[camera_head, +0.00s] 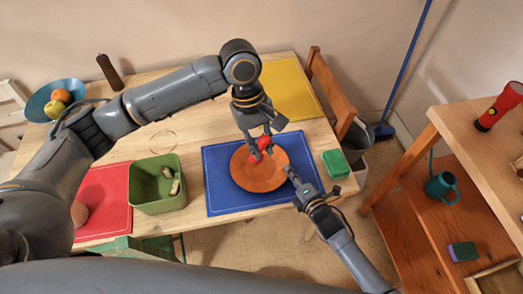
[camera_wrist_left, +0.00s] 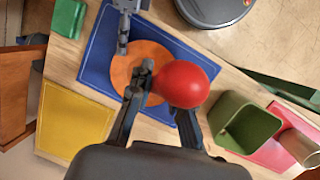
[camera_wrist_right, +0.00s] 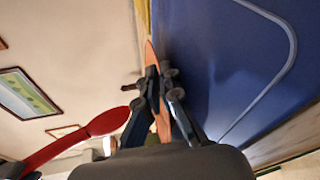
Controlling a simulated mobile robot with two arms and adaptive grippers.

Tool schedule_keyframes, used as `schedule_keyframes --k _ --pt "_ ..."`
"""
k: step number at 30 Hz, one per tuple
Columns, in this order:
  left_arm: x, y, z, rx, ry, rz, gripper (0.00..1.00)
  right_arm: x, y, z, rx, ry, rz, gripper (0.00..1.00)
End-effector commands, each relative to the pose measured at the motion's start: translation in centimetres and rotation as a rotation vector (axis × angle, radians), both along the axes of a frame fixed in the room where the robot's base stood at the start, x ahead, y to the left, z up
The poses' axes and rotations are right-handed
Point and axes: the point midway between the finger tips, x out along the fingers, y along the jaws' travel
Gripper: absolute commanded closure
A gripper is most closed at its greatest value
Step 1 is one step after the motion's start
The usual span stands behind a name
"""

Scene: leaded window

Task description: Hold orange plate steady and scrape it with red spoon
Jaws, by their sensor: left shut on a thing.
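The orange plate (camera_head: 258,176) lies on the blue mat (camera_head: 225,203). It also shows in the left wrist view (camera_wrist_left: 122,65), and edge-on in the right wrist view (camera_wrist_right: 153,55). My left gripper (camera_head: 258,146) is over the plate's far part, shut on the red spoon (camera_head: 265,142). The spoon's rounded red end is large in the left wrist view (camera_wrist_left: 181,84), and the spoon shows at left in the right wrist view (camera_wrist_right: 105,122). My right gripper (camera_head: 291,173) is at the plate's right rim, its fingers (camera_wrist_right: 160,78) on either side of it. Whether they grip it is unclear.
A green box (camera_head: 158,205) with small items stands left of the blue mat, near a red mat (camera_head: 103,190). A green sponge (camera_head: 335,163) lies to the right. A yellow mat (camera_head: 290,92) at the back is clear. A chair (camera_head: 331,90) stands at the table's right end.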

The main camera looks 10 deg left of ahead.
Motion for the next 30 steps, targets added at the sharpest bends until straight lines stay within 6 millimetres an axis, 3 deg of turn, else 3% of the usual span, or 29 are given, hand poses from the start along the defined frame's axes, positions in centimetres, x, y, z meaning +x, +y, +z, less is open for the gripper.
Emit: schedule_keyframes --k 8,23,24,27,30 --pt "0.0 0.0 2.1 -0.001 -0.001 0.000 1.00 0.0 0.0 0.0 0.000 0.000 0.001 1.00" --pt "0.0 0.0 2.2 -0.001 -0.001 0.000 1.00 0.0 0.0 0.0 0.000 0.000 0.001 1.00" --pt "0.0 0.0 2.2 -0.001 -0.001 0.000 1.00 0.0 0.0 0.0 0.000 0.000 0.001 0.88" --pt "0.0 0.0 2.2 -0.001 -0.001 0.000 1.00 0.0 0.0 0.0 0.000 0.000 0.001 0.68" --pt "0.0 0.0 2.2 -0.001 -0.001 0.000 1.00 0.0 0.0 -0.1 -0.001 0.001 0.001 0.68"
